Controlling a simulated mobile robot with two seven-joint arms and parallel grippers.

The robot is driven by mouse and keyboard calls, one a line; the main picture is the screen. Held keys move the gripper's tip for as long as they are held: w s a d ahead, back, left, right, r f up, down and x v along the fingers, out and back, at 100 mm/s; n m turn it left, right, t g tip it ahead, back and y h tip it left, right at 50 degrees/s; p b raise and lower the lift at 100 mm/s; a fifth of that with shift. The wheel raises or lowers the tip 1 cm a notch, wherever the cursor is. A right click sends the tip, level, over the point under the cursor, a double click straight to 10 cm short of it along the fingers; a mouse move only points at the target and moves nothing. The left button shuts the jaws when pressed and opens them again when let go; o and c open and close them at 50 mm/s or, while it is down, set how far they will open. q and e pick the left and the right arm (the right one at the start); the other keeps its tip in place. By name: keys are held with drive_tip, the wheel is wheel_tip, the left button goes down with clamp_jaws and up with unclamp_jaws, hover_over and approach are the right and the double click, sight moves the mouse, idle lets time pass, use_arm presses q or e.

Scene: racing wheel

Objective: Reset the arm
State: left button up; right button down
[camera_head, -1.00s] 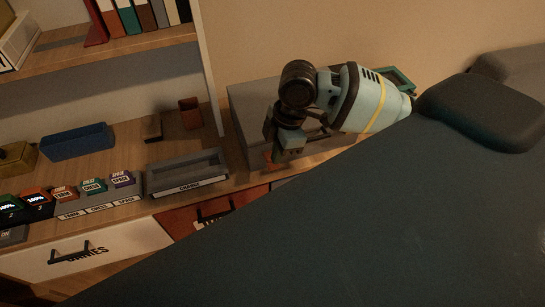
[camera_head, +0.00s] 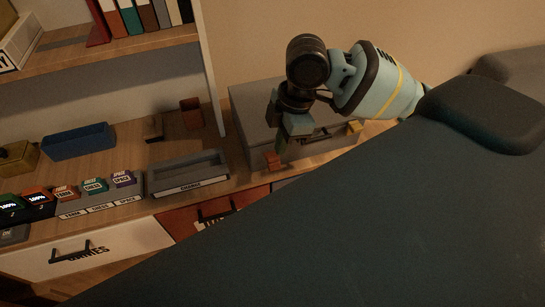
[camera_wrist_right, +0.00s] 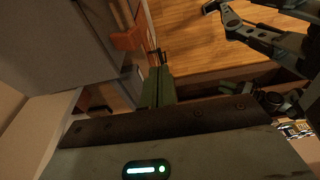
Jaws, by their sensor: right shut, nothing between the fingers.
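My right arm (camera_head: 372,85) reaches in from the right in the head view. Its gripper (camera_head: 284,148) points down in front of a grey box (camera_head: 245,112), with its fingers together and empty. In the right wrist view the gripper's green fingers (camera_wrist_right: 158,88) show closed side by side with nothing between them. A jointed dark and teal arm (camera_wrist_right: 265,32) shows at the upper right of the wrist view; its end is too unclear to read. My left gripper does not show in the head view.
A grey tray (camera_head: 160,184), a blue bin (camera_head: 78,141) and several coloured cartridges (camera_head: 93,186) stand on the desk at left. A small orange piece (camera_head: 272,160) lies near the gripper. A white drawer (camera_head: 120,243) is below. A dark surface (camera_head: 380,220) fills the lower right.

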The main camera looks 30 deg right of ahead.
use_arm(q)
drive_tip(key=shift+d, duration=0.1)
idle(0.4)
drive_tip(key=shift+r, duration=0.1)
use_arm(e)
drive_tip(key=a+f+m+t+y, duration=0.25)
drive_tip(key=a+f+m, duration=0.2)
drive_tip(key=f, duration=0.35)
drive_tip(key=a+f+m+t+y, duration=0.25)
drive_tip(key=a+f, duration=0.35)
drive_tip(key=f, duration=0.3)
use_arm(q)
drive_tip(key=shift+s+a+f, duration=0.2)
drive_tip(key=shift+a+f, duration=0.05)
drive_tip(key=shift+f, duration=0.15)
use_arm(e)
drive_tip(key=s+d+f+m+t+h, duration=0.2)
drive_tip(key=s+d+f+m, duration=0.1)
drive_tip(key=s+f, duration=0.3)
drive_tip(key=s+d+f+m+t+h, duration=0.2)
drive_tip(key=s+f, duration=0.3)
drive_tip(key=s, duration=0.4)
drive_tip(key=shift+s+d+f+m+h, duration=0.3)
drive_tip(key=shift+d+m+h, duration=0.2)
drive_tip(key=shift+d+h, duration=0.25)
drive_tip(key=shift+f, duration=0.1)
